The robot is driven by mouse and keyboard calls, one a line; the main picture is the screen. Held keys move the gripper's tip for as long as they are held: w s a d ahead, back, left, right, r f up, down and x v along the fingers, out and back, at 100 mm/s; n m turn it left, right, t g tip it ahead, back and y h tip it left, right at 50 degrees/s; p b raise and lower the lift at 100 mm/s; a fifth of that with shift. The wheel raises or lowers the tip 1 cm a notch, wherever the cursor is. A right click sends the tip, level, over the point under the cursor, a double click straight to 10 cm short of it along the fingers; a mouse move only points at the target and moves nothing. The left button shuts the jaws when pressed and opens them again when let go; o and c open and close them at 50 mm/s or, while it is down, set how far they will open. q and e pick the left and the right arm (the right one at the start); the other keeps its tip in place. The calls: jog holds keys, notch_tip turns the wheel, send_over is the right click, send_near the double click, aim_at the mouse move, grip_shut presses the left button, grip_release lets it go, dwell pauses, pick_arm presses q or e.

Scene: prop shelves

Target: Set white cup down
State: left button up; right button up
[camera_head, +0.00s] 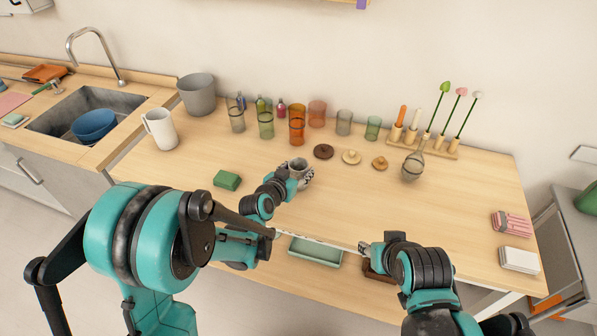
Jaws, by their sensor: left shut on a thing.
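My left gripper (300,177) reaches over the middle of the wooden table and is shut on a pale grey-white cup (297,164). The cup looks upright with its dark opening facing up. The gripper hides its lower part, so I cannot tell whether its base touches the table. My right gripper (367,248) is at the table's front edge, well apart from the cup. Its fingers are too small to tell whether they are open or shut.
Several coloured glasses (297,125) and round lids (351,157) stand behind the cup. A green sponge (227,180) and a white pitcher (160,129) are to the left. A whisk (413,165) stands at right. The right-hand tabletop (450,205) is largely clear.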

pick_arm(q)
jog(key=o, duration=1.4)
jog(key=shift+f, duration=0.1)
jog(key=shift+s+a+r, duration=0.1)
jog(key=shift+s+r, duration=0.1)
jog(key=shift+r, duration=0.15)
jog(key=s+a+r+n+g+y+p, duration=0.1)
jog(key=s+a+r+y, duration=0.1)
jog(key=s+a, duration=0.4)
jog(key=s+a+r+n+g+y+p, duration=0.1)
jog(key=s+a, duration=0.4)
jog(key=s, duration=0.7)
jog(key=s+a+r+n+g+y+p, duration=0.1)
jog(key=s+a+r+n+g+y, duration=0.1)
jog(key=s+a, duration=0.4)
jog(key=shift+s+a+r+n+g+y, duration=0.15)
jog(key=shift+s+r+n+g, duration=0.2)
jog(key=shift+s, duration=0.3)
jog(key=shift+s+a+r+n+g+y, duration=0.1)
jog(key=shift+s+r, duration=0.35)
jog(key=shift+s, duration=0.25)
jog(key=shift+s+a+r+n+g+y, duration=0.15)
jog(key=shift+s+r+g, duration=0.2)
jog(key=shift+s, duration=0.3)
jog(key=shift+d, duration=0.1)
